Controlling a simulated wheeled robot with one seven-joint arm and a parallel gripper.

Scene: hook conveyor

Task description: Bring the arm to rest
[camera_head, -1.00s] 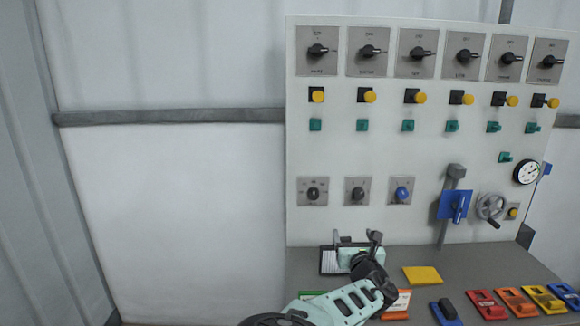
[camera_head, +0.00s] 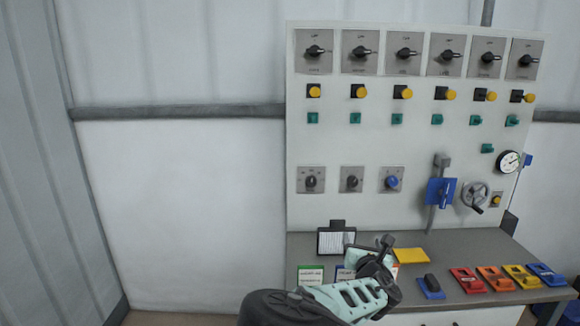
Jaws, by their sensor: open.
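My gripper (camera_head: 366,253) is in front of the left part of the grey desk, low in the head view. Its jaws are open, and nothing shows between them. My mint-green and black arm reaches up to it from the bottom edge, bent to the right. The arm hides part of the desk's front and some cards behind it.
A white panel (camera_head: 330,215) with rotary switches, yellow buttons and green buttons stands behind the grey desk (camera_head: 465,240).

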